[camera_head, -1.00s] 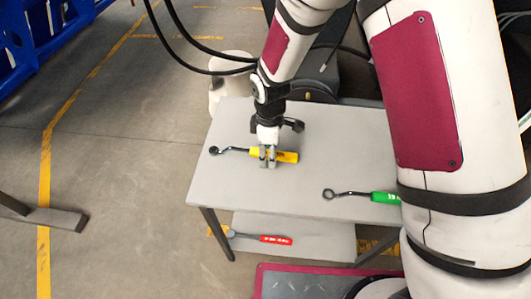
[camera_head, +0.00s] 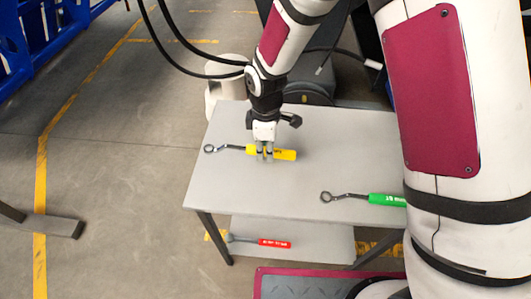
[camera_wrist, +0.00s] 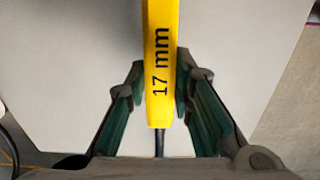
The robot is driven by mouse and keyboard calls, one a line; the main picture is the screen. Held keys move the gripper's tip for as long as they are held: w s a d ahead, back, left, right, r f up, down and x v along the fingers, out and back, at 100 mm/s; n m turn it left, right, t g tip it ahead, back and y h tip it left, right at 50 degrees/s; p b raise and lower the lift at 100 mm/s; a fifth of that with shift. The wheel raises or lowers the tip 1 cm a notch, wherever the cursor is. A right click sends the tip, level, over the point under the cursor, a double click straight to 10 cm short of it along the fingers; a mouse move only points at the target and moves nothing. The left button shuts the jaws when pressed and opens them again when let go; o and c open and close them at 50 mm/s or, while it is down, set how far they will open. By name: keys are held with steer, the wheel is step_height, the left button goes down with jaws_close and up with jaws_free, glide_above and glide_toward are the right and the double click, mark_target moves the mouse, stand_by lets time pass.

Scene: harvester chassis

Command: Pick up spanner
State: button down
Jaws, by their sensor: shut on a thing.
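The spanner with a yellow handle (camera_head: 284,154) lies across the upper left part of the grey table (camera_head: 260,190), its dark ring end to the left. My gripper (camera_head: 264,158) points down over the handle with a finger on each side of it. In the wrist view the yellow handle (camera_wrist: 160,70), marked 17 mm, runs between the two fingers of my gripper (camera_wrist: 160,95). The fingers are shut on the handle. I cannot tell whether the spanner is clear of the tabletop.
A green-handled spanner (camera_head: 385,199) lies on the table to the right, partly hidden by my arm. A red-handled spanner (camera_head: 274,243) lies on the lower shelf (camera_head: 320,240). The table's front middle is bare.

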steer(key=d, duration=0.5)
steer(key=s+d+r, duration=0.1)
steer(key=d, duration=0.4)
steer(key=d+r, duration=0.1)
steer(key=d, duration=0.5)
steer(key=shift+s+r, duration=0.15)
steer(key=shift+s, duration=0.2)
steer(key=c, duration=2)
jaws_free()
steer(key=shift+c, duration=0.2)
jaws_close()
